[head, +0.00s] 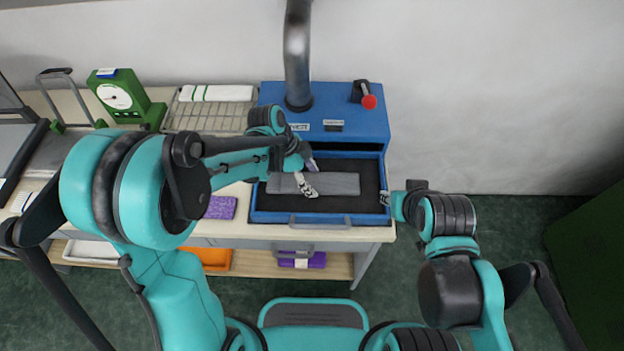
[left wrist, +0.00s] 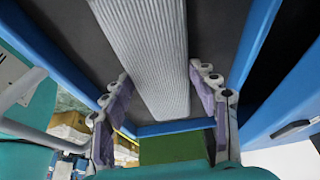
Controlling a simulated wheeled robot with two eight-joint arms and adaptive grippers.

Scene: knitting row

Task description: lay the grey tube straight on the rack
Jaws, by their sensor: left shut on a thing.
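The grey ribbed tube (head: 342,184) lies lengthwise across the dark floor of an open blue drawer (head: 262,217). In the left wrist view the tube (left wrist: 150,60) runs between the purple-padded fingers (left wrist: 163,115). I cannot tell whether it is lifted off the floor. The wire rack (head: 185,122) stands left of the blue machine, with a white green-striped roll (head: 215,93) along its back. My right gripper (head: 386,199) is at the drawer's right wall; its jaws are too small to read.
The blue machine (head: 350,127) has a metal pipe (head: 298,50) and a red-knobbed lever (head: 368,100). A green dial scale (head: 120,97) stands left of the rack. A purple cloth (head: 221,207) lies left of the drawer. An orange tray (head: 212,258) is on the lower shelf.

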